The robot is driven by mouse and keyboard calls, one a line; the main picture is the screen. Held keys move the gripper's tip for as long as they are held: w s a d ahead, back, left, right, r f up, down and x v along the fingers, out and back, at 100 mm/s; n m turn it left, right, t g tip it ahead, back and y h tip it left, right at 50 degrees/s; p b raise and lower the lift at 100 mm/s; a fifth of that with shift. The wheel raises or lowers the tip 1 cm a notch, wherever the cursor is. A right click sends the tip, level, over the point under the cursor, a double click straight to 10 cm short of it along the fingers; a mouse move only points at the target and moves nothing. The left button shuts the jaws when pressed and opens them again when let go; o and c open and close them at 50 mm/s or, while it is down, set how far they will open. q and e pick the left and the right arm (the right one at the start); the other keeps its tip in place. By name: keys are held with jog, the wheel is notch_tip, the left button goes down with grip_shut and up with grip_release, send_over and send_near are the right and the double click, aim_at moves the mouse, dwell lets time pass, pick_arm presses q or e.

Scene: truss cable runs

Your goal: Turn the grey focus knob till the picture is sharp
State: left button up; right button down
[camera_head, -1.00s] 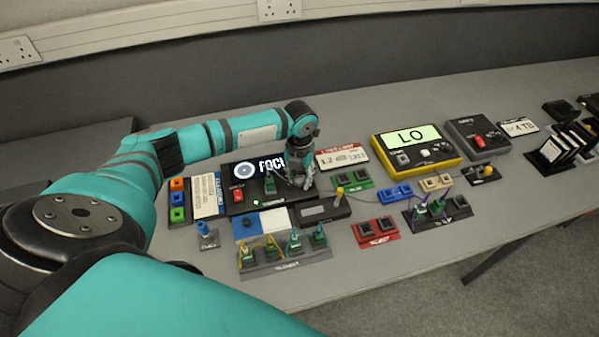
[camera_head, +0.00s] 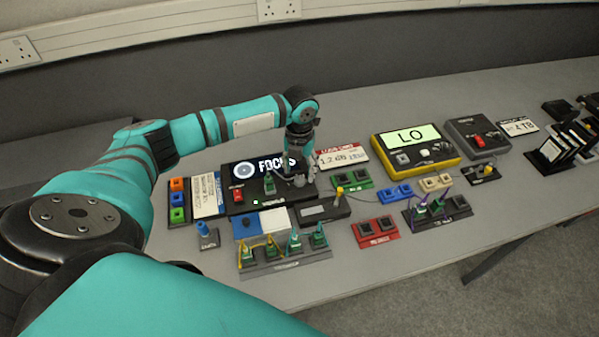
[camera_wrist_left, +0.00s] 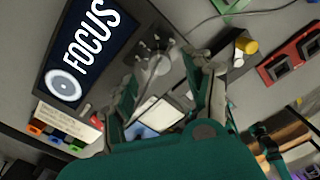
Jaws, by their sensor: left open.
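The focus unit (camera_head: 236,208) is a dark box with a black screen (camera_head: 246,171) at its back. The screen shows a ringed disc and the white word FOCUS, and my arm covers its right end. In the left wrist view the word on the screen (camera_wrist_left: 84,50) reads clearly. The grey focus knob (camera_wrist_left: 152,63) shows in the left wrist view, just beyond and between my fingers. My left gripper (camera_head: 297,178) is open and points down over the right part of the unit. Its two fingers (camera_wrist_left: 163,82) stand apart; I cannot tell whether they touch the knob.
A red switch (camera_head: 239,196) and a green plug (camera_head: 269,184) stand on the unit left of my gripper. A white label card (camera_head: 341,157) is close on the right. Socket blocks, cables and a yellow meter (camera_head: 414,148) crowd the bench. The bench's back strip is clear.

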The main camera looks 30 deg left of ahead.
aim_at(300, 179)
pick_arm(q)
notch_tip(300, 179, up, 8)
jog(key=shift+r, duration=0.15)
dwell(0.6)
